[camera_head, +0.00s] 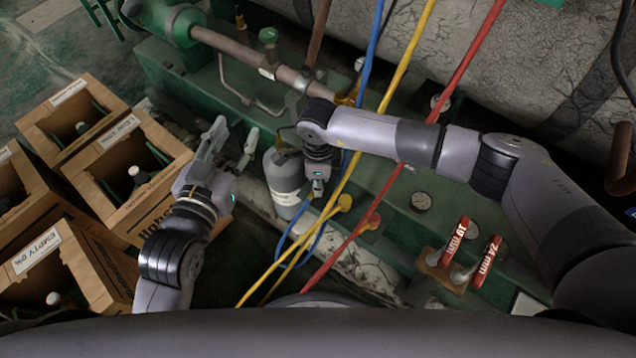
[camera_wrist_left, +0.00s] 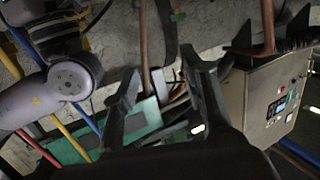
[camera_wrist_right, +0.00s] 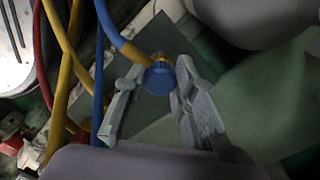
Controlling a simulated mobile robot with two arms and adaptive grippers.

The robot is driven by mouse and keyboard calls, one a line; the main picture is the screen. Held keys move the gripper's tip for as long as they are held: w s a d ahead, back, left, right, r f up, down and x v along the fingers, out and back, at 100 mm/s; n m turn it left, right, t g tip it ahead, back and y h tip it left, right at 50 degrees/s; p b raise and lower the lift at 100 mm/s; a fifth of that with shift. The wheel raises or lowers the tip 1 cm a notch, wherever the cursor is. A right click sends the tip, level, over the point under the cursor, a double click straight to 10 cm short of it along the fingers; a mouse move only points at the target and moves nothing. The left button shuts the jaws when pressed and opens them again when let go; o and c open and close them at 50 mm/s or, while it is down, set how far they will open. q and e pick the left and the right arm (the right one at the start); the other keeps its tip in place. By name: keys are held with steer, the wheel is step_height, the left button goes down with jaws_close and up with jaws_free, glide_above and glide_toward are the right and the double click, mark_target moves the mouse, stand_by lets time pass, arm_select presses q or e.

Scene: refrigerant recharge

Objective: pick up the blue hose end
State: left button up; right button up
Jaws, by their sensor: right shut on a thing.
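The blue hose (camera_head: 369,62) hangs down past my right gripper and loops low in the head view. In the right wrist view the blue hose end (camera_wrist_right: 158,79), a round blue cap with a brass-coloured part behind it, sits between the two fingers of my right gripper (camera_wrist_right: 157,98). My right gripper, seen from above in the head view (camera_head: 318,188), is shut on this end; its fingertips are partly hidden there. My left gripper (camera_head: 236,143) is open and empty, left of the grey cylinder. It also shows open in the left wrist view (camera_wrist_left: 163,80).
A grey cylinder (camera_head: 287,186) stands beside my right gripper. Yellow (camera_head: 405,55) and red (camera_head: 470,57) hoses run close by.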

jaws_close()
steer(key=shift+r, duration=0.1)
